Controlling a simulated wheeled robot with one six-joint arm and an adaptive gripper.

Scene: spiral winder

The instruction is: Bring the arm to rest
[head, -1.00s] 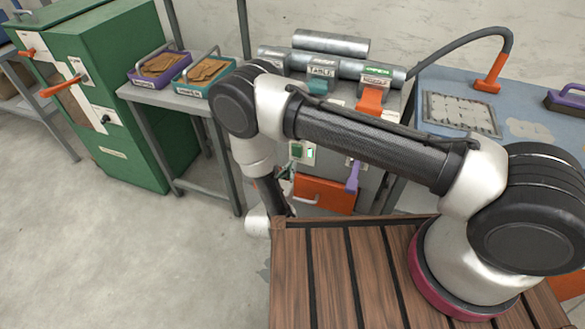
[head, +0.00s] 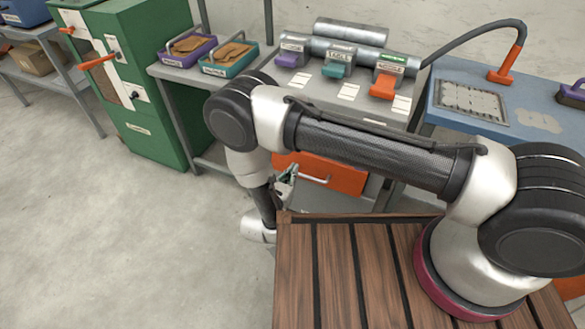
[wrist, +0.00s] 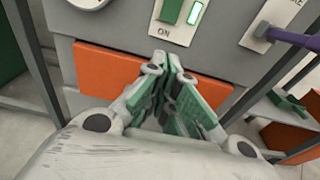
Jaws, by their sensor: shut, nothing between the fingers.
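My gripper (wrist: 175,62) is shut and empty in the wrist view, its green-padded fingers together at the tips. It points toward the front of the grey machine, with the orange drawer front (wrist: 110,68) behind it. In the head view my gripper (head: 286,182) is small and partly hidden, below my bent elbow and beside the machine's orange drawer (head: 335,175). My arm arches across the picture above my wooden-slatted top. No object is held.
The grey machine carries purple (head: 292,60), teal (head: 335,70) and orange (head: 384,86) levers. In the wrist view a green switch (wrist: 171,11) sits above the drawer. A green cabinet (head: 140,80) and a stand with two trays (head: 228,68) are left. Floor at lower left is clear.

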